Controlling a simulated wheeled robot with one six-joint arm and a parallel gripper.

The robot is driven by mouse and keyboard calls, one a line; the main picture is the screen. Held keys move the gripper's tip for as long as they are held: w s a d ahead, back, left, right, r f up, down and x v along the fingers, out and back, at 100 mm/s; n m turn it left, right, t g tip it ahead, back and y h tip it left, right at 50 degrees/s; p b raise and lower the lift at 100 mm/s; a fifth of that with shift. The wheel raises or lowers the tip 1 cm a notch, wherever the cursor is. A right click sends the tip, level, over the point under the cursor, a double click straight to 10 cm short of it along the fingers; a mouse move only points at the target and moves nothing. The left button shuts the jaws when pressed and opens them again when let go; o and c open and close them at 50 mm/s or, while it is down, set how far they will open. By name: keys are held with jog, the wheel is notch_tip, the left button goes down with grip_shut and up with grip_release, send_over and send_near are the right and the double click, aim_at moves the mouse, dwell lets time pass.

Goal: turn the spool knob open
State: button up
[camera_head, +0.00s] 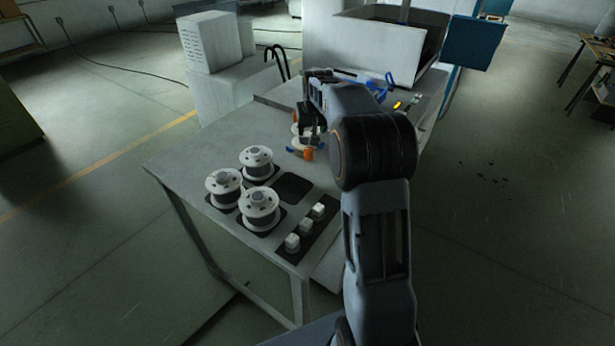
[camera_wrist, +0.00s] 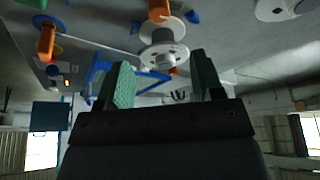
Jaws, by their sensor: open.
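The orange spool knob (camera_head: 308,154) is at the near side of a white spool (camera_head: 298,142) on the bench, with blue pieces beside it. In the wrist view, which looks upside down, the knob (camera_wrist: 160,10) is at the top edge, and the white spool (camera_wrist: 163,52) is below it. My gripper (camera_head: 309,132) is over this spool and partly hides it. In the wrist view, my gripper (camera_wrist: 160,66) has its green-padded fingers apart with nothing held between them. The knob is apart from the fingers. I cannot tell whether a finger touches the spool.
Three white spools (camera_head: 259,208) stand on dark pads at the bench's near left, beside an empty pad (camera_head: 292,188) and a strip of white knobs (camera_head: 305,228). A blue frame (camera_head: 379,87) lies behind my gripper. Grey bench top (camera_head: 190,152) is clear at the left.

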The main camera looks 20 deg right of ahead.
jog(key=s+a+r, duration=0.1)
jog(key=s+a, duration=0.4)
jog(key=s, duration=0.5)
jog(key=s+a+r+n+b, duration=0.1)
jog(key=s+a, duration=0.4)
jog(key=s, duration=0.6)
jog(key=shift+n+y, duration=0.3)
jog(key=shift+s, duration=0.15)
